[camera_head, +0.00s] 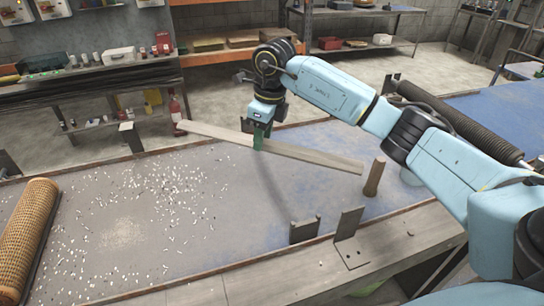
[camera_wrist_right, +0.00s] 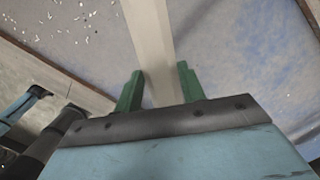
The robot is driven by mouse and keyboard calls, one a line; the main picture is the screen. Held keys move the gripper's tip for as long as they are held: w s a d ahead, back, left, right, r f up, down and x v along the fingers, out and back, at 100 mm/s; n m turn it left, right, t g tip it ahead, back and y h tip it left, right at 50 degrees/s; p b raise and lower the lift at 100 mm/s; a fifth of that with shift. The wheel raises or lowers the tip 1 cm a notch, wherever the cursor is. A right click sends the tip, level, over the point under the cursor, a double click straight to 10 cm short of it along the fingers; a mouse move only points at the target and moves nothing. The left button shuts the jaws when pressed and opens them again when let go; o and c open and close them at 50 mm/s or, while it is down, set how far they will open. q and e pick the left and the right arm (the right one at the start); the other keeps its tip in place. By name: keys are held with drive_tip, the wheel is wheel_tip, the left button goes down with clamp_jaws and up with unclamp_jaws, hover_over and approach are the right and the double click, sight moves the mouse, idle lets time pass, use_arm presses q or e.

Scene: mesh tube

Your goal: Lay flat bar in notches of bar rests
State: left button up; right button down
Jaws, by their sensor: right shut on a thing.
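The flat bar (camera_head: 315,155) is long, grey and pale. My right gripper (camera_head: 258,138) is shut on it with green fingers and holds it above the bench, with a shadow below. In the right wrist view the bar (camera_wrist_right: 153,45) runs away between the two fingers (camera_wrist_right: 158,90). A dark notched upright (camera_head: 304,229), which looks like a bar rest, stands at the near bench edge. A plate-like upright (camera_head: 349,222) stands to its right. Another dark upright (camera_head: 131,137) stands at the far edge; its notch is unclear. My left gripper is not in view.
The blue-grey bench top (camera_head: 120,235) is strewn with small white bits. A mesh roll (camera_head: 27,232) lies at the left. A brown post (camera_head: 374,177) stands near the bar's right end. A red bottle (camera_head: 176,110) is near the bar's far end. Shelves line the back.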

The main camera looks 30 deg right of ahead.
drive_tip(key=w+d+r+m+h, duration=0.15)
drive_tip(key=d+m, duration=0.25)
drive_tip(key=m, duration=0.6)
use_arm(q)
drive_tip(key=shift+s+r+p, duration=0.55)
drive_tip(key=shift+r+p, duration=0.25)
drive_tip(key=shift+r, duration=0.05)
use_arm(e)
wheel_tip(320, 180, down, 9)
drive_tip(key=w, duration=0.1)
drive_tip(key=shift+f, duration=0.15)
drive_tip(key=shift+d, duration=0.1)
drive_tip(key=c, duration=0.9)
unclamp_jaws()
drive_tip(key=shift+s+f, duration=0.1)
drive_tip(key=shift+f, duration=0.05)
drive_tip(key=shift+o, duration=0.2)
use_arm(q)
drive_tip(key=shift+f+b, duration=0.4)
drive_tip(key=shift+b, duration=0.05)
use_arm(e)
wheel_tip(320, 180, up, 12)
drive_tip(key=s, duration=0.1)
drive_tip(key=shift+s+a, duration=0.2)
drive_tip(key=shift+s, duration=0.2)
